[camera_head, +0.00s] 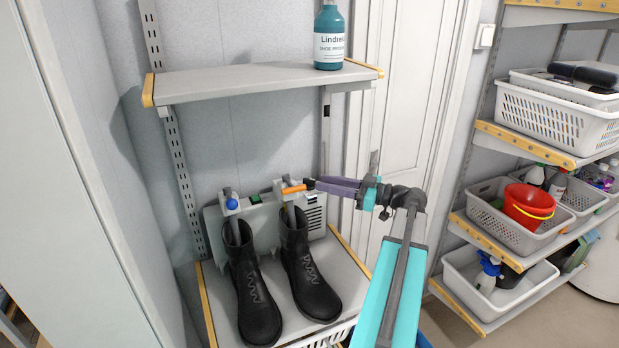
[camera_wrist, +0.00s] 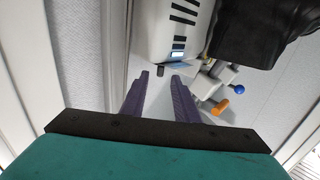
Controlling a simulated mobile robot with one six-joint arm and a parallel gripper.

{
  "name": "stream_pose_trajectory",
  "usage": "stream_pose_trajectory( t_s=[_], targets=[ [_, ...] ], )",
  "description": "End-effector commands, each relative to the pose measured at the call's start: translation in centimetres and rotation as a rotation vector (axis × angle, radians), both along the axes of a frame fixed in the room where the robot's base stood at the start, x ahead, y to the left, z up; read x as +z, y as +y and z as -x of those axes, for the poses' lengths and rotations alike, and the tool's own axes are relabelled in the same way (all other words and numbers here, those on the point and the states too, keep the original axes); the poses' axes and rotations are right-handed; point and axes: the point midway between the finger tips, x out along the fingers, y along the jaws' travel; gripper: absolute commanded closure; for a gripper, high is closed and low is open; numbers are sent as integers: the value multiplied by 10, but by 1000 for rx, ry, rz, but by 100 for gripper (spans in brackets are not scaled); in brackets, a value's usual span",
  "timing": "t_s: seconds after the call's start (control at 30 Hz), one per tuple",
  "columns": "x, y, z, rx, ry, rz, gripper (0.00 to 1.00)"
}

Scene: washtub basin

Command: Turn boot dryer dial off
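The boot dryer (camera_head: 265,226) is a pale grey-white unit standing behind a pair of black boots (camera_head: 308,275) on the lower shelf. It carries a blue ball knob (camera_head: 231,203), an orange handle (camera_head: 293,189) and a small green patch; I cannot tell which part is the dial. The wrist view shows its slotted white body (camera_wrist: 163,25), a small dark piece (camera_wrist: 160,71), the orange handle (camera_wrist: 220,107) and the blue knob (camera_wrist: 239,89). My gripper (camera_wrist: 159,73) is open and empty, its purple fingers apart beside the dryer. In the head view my gripper (camera_head: 315,184) reaches in from the right, near the orange handle.
An upper shelf (camera_head: 240,80) with a teal bottle (camera_head: 329,37) is above the dryer. A tall pale panel (camera_head: 80,180) closes off the left. Shelves with white baskets (camera_head: 555,112) and a red bucket (camera_head: 528,205) stand at right. A white door (camera_head: 405,110) is behind my arm.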

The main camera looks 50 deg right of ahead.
Motion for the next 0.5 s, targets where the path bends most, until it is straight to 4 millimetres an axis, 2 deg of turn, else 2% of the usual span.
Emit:
stream_pose_trajectory(
  t_s=[0.3, 0.5],
  targets=[
    [2, 17, -39, 2, 0, 0, 72],
    [1, 22, -52, 1, 0, -1, 72]
  ],
)
